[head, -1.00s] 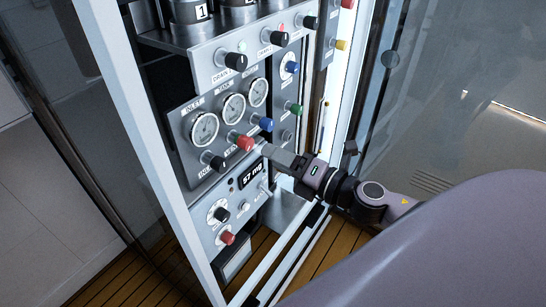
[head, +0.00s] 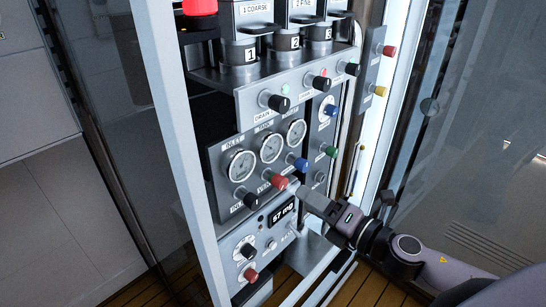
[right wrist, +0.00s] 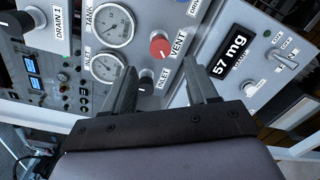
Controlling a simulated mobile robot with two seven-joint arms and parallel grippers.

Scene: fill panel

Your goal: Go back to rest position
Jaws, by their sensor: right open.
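My right gripper (head: 300,190) reaches in from the lower right of the head view, its tip close to the red knob (head: 278,181) on the gauge panel (head: 222,190). In the right wrist view the two fingers of my right gripper (right wrist: 160,85) stand apart with nothing held between them. The red knob (right wrist: 160,46), by the VENT label, shows ahead of the gap between the fingers, apart from them. A black knob by the INLET label (right wrist: 146,77) also shows near the left finger. My left gripper is not in the head view.
Three round gauges (head: 270,147) sit above the knobs. A display reading 57 mg (head: 282,211) is below. Numbered canisters (head: 240,52) stand on a shelf above. A white frame post (head: 178,130) is at left. A glass door (head: 470,120) stands open at right.

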